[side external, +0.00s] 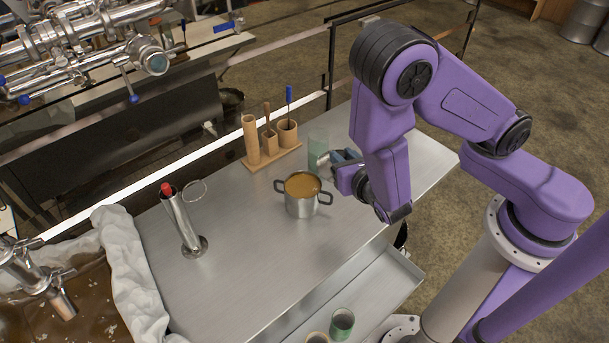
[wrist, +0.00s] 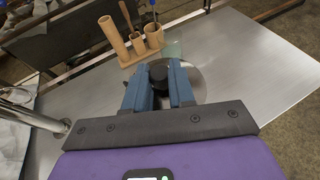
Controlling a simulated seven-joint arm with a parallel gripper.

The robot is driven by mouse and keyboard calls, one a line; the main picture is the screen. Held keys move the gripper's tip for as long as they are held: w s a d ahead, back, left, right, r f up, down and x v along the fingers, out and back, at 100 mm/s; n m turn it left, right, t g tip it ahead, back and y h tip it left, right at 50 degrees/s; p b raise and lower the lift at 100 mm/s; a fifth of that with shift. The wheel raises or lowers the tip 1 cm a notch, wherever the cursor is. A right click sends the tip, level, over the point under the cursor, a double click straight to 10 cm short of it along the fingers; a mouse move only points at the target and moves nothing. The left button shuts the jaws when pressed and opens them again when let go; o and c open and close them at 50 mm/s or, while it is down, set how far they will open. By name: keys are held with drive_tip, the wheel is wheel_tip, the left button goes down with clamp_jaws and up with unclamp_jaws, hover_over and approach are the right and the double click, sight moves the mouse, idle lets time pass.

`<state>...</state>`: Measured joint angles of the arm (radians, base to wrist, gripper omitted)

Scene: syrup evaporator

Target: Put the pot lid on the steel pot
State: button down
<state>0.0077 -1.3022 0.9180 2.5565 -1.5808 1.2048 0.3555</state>
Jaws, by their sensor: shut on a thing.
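The steel pot (side external: 302,207) stands on the steel table with two dark side handles. Its top is open, and brown liquid shows inside. In the wrist view my gripper (wrist: 160,82) is shut on the black knob of the pot lid (wrist: 199,88), whose clear disc shows faintly beside the fingers. In the side view my gripper (side external: 333,160) is just right of and behind the pot, and I cannot make out the lid there. I do not see the pot in the wrist view.
A wooden holder (side external: 258,163) with utensils and a greenish clear jar (side external: 318,143) stand behind the pot. A steel tube with a red tip (side external: 182,220) stands left. An open drawer (side external: 375,290) juts out in front. The table's right end is clear.

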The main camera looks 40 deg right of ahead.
drive_tip(key=shift+w+a+f, duration=0.15)
drive_tip(key=shift+w+f, duration=0.2)
drive_tip(key=shift+w, duration=0.3)
drive_tip(key=shift+w+a+f, duration=0.15)
drive_tip(key=shift+w+f, duration=0.15)
drive_tip(key=shift+w, duration=0.35)
drive_tip(key=w+a+f, duration=0.2)
drive_tip(key=w+f, duration=0.5)
drive_tip(key=f, duration=0.3)
drive_tip(key=shift+a+f, duration=0.1)
drive_tip(key=shift+f, duration=0.25)
drive_tip(key=c, duration=0.9)
unclamp_jaws()
drive_tip(key=shift+c, duration=0.2)
